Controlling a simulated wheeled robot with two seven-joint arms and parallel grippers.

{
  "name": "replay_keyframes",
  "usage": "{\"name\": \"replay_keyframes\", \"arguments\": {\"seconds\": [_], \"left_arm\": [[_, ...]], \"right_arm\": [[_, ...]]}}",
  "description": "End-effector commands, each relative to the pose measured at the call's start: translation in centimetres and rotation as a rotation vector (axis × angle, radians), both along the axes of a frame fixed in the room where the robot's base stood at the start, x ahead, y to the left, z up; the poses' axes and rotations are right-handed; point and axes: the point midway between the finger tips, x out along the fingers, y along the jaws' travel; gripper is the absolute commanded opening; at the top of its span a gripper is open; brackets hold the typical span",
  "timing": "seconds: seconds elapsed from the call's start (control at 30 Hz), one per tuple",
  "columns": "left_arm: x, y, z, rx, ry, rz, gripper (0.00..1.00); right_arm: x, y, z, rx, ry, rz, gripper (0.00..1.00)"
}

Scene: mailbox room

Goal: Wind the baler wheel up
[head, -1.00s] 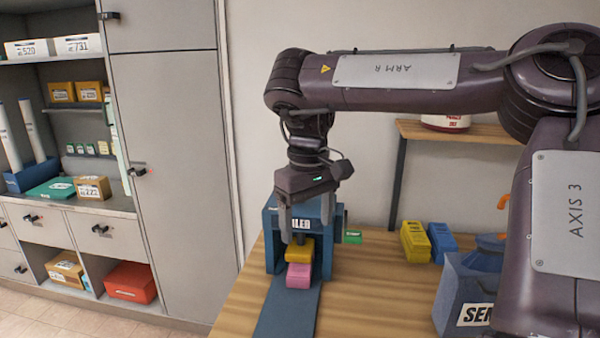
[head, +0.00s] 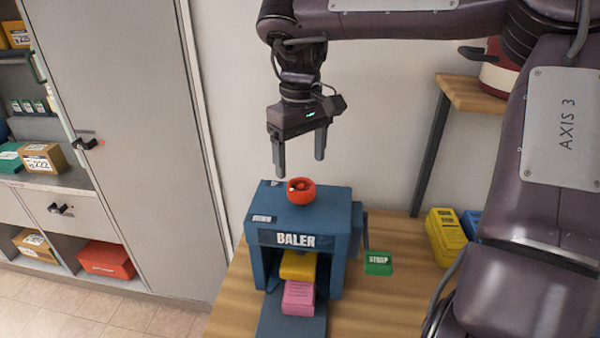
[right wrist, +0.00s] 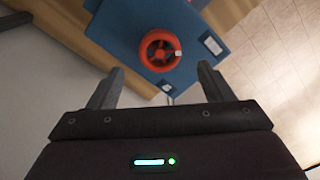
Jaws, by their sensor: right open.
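The baler (head: 338,211) is a blue box on the wooden table, with the word BALER on its front. Its wheel (head: 301,191) is a small round orange-red part on top; it also shows in the right wrist view (right wrist: 161,50) with a pale mark on its rim. My left gripper is not in view.
A green STRAP box (head: 378,263) is at the baler's right side. A tall grey cabinet (head: 130,130) stands left of the table.

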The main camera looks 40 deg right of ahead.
Motion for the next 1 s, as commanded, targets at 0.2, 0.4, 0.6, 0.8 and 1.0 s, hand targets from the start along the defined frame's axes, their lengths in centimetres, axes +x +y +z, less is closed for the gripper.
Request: {"name": "replay_keyframes", "arguments": {"seconds": [0.2,0.4,0.6,0.8,1.0], "left_arm": [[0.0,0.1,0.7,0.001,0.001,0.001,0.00],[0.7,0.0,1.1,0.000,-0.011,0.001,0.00],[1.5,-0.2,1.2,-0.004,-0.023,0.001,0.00],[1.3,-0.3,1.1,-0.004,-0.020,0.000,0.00],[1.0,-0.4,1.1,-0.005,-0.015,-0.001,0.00]], "right_arm": [[-0.1,0.0,-3.6,0.003,0.004,0.001,0.74],[0.0,0.0,-5.6,0.001,0.002,0.000,0.74],[0.0,0.0,-5.9,0.000,0.000,-0.001,0.74],[0.0,0.0,-5.9,0.000,0.000,-0.001,0.62],[0.0,0.0,-5.9,0.000,0.000,-0.001,0.36]]}}
